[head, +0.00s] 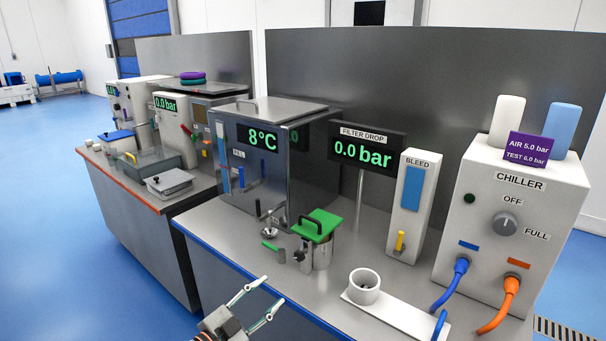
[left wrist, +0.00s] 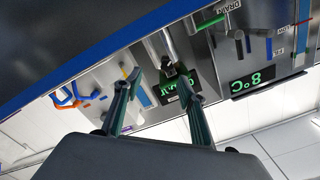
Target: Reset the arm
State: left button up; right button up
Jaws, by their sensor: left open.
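My left gripper (head: 256,302) is at the bottom middle of the head view, in front of the bench's blue front edge. Its two fingers are spread apart with nothing between them. In the left wrist view the gripper (left wrist: 162,85) is also open, and the bench shows upside down beyond its fingers. My right gripper does not show in either view.
On the near bench stand a steel tank (head: 262,155) reading 8°C, a green-lidded pot (head: 316,232), a filter display (head: 362,153), a bleed box (head: 411,205), a white cup (head: 364,285) and a chiller (head: 512,225) with hoses. The blue floor (head: 60,240) at left is clear.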

pick_arm(q)
jog(key=s+a+f+n+g+y, duration=0.1)
jog(key=s+a+f+n+y, duration=0.1)
jog(key=s+f, duration=0.4)
jog(key=s+a+f+n+g+y, duration=0.1)
jog(key=s+f, duration=0.5)
jog(key=s, duration=0.7)
jog(key=s+a+f+n+g+y, duration=0.1)
jog(key=s+a+f+n+y, duration=0.3)
jog(key=s+f+n, duration=0.3)
jog(key=shift+s+a+g, duration=0.3)
jog(key=shift+s+a, duration=0.5)
jog(key=shift+s, duration=0.35)
jog(key=c, duration=0.4)
jog(key=shift+o, duration=0.2)
